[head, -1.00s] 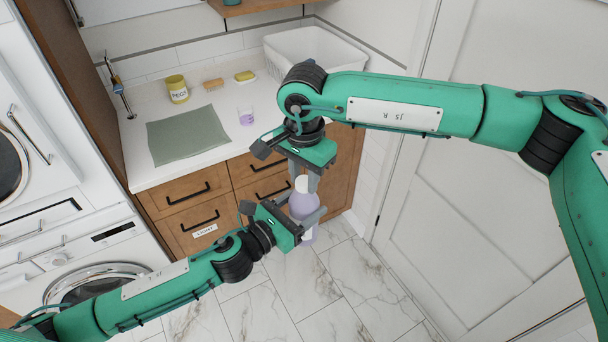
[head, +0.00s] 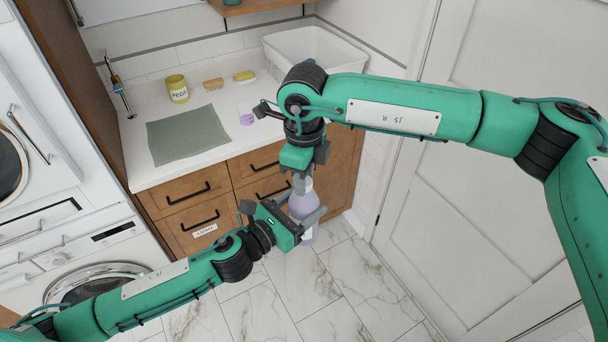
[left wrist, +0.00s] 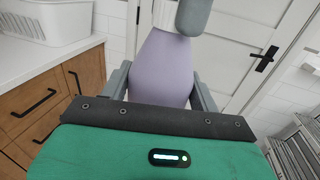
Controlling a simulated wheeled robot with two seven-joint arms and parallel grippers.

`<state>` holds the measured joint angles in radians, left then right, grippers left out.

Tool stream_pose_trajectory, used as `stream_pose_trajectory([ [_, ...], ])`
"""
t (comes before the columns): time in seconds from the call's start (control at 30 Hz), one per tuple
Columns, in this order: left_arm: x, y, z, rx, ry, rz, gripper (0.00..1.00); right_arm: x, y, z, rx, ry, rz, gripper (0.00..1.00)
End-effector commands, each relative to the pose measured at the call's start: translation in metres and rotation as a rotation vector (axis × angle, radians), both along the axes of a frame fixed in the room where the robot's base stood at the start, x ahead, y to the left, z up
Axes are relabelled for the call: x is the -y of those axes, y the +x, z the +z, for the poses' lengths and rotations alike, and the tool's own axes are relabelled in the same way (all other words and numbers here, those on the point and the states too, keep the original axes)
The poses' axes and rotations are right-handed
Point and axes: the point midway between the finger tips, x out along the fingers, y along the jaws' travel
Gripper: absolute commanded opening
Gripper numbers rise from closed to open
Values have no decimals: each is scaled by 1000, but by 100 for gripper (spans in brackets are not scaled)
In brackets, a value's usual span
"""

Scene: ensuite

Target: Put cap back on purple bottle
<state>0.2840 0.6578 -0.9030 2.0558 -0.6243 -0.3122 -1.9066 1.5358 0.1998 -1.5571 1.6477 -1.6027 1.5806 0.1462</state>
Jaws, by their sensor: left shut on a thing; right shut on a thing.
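The purple bottle (head: 303,212) is pale purple and upright, held in front of the drawers above the floor. My left gripper (head: 307,222) is shut around its body; the left wrist view shows the bottle (left wrist: 160,68) between the two fingers. My right gripper (head: 300,183) points down over the bottle's top and is shut on the white cap (head: 309,184), which is mostly hidden by the fingers. In the left wrist view a grey right finger (left wrist: 194,15) covers part of the white top (left wrist: 165,14). I cannot tell whether the cap is fully seated.
The white counter (head: 215,155) behind holds a green cloth (head: 188,135), a yellow pegs tin (head: 177,89), a brush (head: 213,84), a yellow sponge (head: 245,76), a small cup with purple liquid (head: 246,118) and a white basket (head: 318,50). The floor below is clear.

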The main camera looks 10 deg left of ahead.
Motion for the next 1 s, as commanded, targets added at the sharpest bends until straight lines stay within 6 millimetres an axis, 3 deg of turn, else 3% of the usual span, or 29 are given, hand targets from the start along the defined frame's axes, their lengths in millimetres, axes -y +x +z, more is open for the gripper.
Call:
stream_pose_trajectory([
  [0.07,2,-1,1,3,-1,-4,0,-1,0,1,2,3,2,2],
  [0.1,2,-1,1,3,-1,-4,0,-1,0,1,2,3,2,35],
  [0.2,1,-1,1,2,-2,-4,0,-1,0,1,2,3,3,51],
  [0.53,1,0,1,2,-1,-2,0,0,0,4,1,2,4,51],
  [0.83,1,0,1,2,-1,-2,0,-1,1,40,2,3,4,51],
  [1.0,0,0,1,2,-1,-2,0,0,0,46,0,1,4,51],
])
